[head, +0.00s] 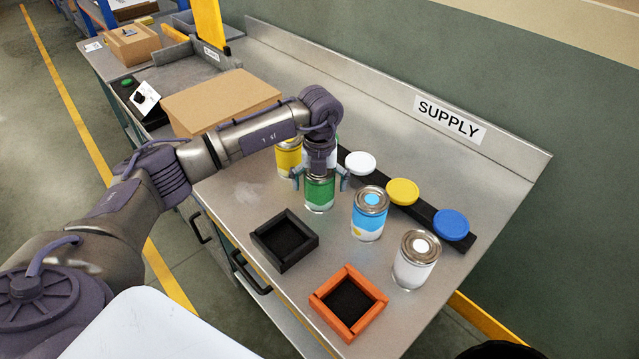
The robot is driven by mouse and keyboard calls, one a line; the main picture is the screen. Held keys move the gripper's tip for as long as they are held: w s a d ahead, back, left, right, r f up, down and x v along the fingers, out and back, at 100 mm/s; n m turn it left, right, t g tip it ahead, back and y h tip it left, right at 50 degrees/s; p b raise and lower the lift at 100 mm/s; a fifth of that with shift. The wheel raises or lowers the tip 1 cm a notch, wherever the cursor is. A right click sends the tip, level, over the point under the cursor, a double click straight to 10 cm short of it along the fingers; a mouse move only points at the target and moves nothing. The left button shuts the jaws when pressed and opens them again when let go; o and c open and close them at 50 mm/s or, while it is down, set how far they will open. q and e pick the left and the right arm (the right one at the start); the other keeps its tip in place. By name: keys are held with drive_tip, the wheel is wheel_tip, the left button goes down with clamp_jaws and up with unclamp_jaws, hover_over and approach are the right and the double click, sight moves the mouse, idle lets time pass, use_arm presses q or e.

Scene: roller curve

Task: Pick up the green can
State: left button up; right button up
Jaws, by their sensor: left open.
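The green can (320,193) stands upright on the metal counter, with a green label above a pale lower band. My left gripper (319,180) is directly over it, pointing down. Its fingers are open, one on each side of the can's upper part. The gripper hides the can's top, and I cannot tell whether the fingers touch it. My right gripper does not show.
A yellow can (288,158) stands close behind left, and a blue can (369,214) and a white can (415,261) to the right. White, yellow and blue lids rest on a black strip (426,215). Black (267,238) and orange (329,311) trays lie in front.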

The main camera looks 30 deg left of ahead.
use_arm(q)
drive_tip(key=c, duration=0.9)
drive_tip(key=shift+s, duration=0.1)
drive_tip(key=shift+c, duration=1.2)
drive_tip(key=shift+f, duration=0.1)
